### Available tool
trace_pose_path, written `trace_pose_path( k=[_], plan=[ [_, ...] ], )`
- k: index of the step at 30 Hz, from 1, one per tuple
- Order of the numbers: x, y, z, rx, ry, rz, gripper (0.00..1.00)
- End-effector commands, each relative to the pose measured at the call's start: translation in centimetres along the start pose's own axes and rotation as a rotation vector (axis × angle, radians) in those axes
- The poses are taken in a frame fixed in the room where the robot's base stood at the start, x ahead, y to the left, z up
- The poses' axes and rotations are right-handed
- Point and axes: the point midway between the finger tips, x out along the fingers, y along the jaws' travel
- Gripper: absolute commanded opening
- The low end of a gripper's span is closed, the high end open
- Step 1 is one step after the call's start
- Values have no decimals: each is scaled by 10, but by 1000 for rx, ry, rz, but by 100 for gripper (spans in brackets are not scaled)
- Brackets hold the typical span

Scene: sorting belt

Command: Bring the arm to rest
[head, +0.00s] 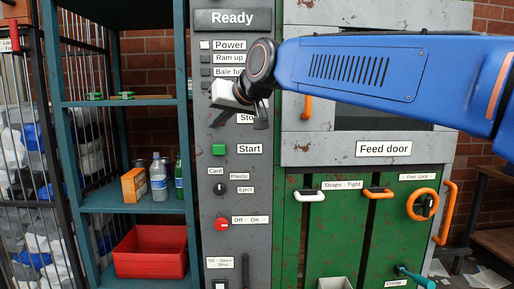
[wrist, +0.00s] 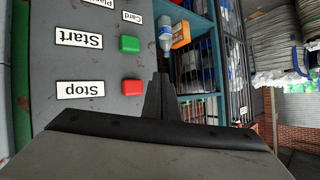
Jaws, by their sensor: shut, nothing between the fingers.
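My gripper (head: 221,118) is at the upper part of the grey control panel (head: 233,262) in the head view, partly covering the labels below "Power". In the wrist view my gripper (wrist: 160,92) has its dark fingers together, with nothing between them. The fingers appear beside the red Stop button (wrist: 132,87) and green Start button (wrist: 130,44); I cannot tell how far they are from the panel. My blue arm reaches in from the right across the top of the machine.
The green feed door (head: 340,240) has strap handles and an orange wheel (head: 422,204). Left of the panel, a teal shelf (head: 115,103) holds a red bin (head: 150,262), bottles (head: 159,180) and an orange box (head: 134,185). A barred cage (head: 80,70) stands farther left.

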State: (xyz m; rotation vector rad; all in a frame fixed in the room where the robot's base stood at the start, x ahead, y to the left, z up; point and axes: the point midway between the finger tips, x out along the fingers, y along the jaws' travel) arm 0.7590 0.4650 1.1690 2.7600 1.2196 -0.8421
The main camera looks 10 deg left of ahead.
Motion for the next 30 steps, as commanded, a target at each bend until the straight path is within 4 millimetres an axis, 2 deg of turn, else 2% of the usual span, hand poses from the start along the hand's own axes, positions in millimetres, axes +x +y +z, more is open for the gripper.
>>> trace_pose_path(
  k=[2, 5, 8, 11, 15, 17, 21, 26, 30],
  plan=[
    [-4, 8, 4, 3, -5, 10, 0],
    [-18, 33, 18, 13, -21, 44, 0],
    [-40, 72, 44, 31, -53, 99, 0],
    [-69, 115, 80, 55, -93, 164, 0],
    [-110, 167, 137, 91, -150, 250, 0],
    [-127, 186, 164, 110, -176, 286, 0],
    [-169, 224, 230, 155, -237, 366, 0],
    [-215, 255, 312, 216, -307, 453, 0],
    [-252, 271, 388, 274, -370, 524, 0]
  ],
)
